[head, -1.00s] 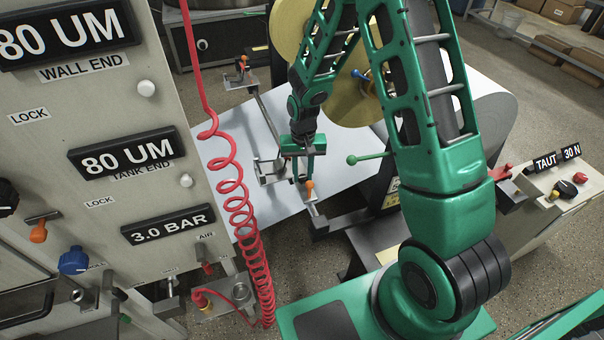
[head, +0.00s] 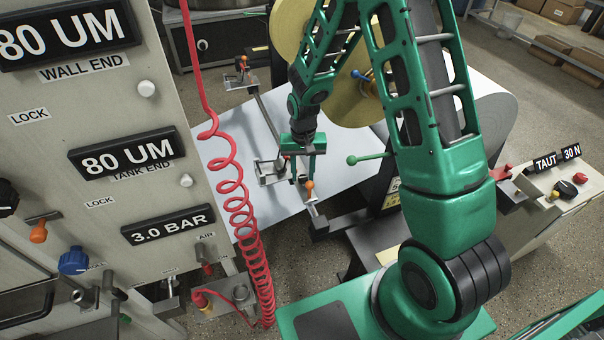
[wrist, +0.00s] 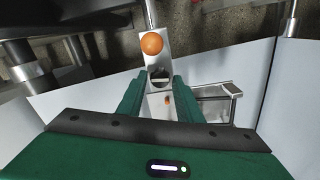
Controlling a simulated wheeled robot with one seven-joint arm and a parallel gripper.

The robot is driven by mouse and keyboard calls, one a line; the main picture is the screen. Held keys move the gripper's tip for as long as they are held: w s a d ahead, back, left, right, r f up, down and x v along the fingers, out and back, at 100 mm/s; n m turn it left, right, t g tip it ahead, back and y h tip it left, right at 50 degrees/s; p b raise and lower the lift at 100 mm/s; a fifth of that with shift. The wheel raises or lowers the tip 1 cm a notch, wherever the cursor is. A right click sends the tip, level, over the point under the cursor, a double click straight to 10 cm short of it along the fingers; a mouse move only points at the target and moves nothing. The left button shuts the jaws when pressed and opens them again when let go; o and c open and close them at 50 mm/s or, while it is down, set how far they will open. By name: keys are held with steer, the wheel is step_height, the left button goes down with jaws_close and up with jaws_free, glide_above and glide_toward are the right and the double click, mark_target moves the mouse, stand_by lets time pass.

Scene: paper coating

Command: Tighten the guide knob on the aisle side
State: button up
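An orange ball-ended knob (head: 309,185) stands on a small metal guide bracket (head: 313,207) at the near edge of the white sheet. I take it for the aisle-side guide knob. It also shows in the wrist view (wrist: 152,43), just beyond my fingertips. My gripper (head: 304,172) points down right beside it, and in the wrist view (wrist: 160,82) its two green fingers are apart with a gap between them. Metal bracket parts and a small orange mark (wrist: 168,100) show in that gap. The knob ball is not between the fingers. Contact cannot be told.
A second orange knob (head: 243,60) stands on a bracket at the sheet's far end. A coiled red hose (head: 238,190) hangs left of my gripper, before the panel (head: 170,75). A green ball-ended lever (head: 353,160) is close on the right. The white sheet (head: 220,135) lies beneath.

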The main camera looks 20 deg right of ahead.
mark_target(303, 176)
step_height(303, 176, up, 10)
steer(key=shift+r, duration=0.15)
stand_by(0.3)
steer(key=s+d+r+m, duration=0.1)
steer(key=s+d+r, duration=1.1)
steer(key=s+d, duration=0.15)
steer(key=s+d+r+m, duration=0.1)
steer(key=s+r, duration=0.1)
steer(key=s, duration=0.7)
steer(key=s+d+r, duration=0.2)
steer(key=s, duration=0.7)
steer(key=shift+r+m, duration=0.15)
steer(key=shift+m, duration=0.25)
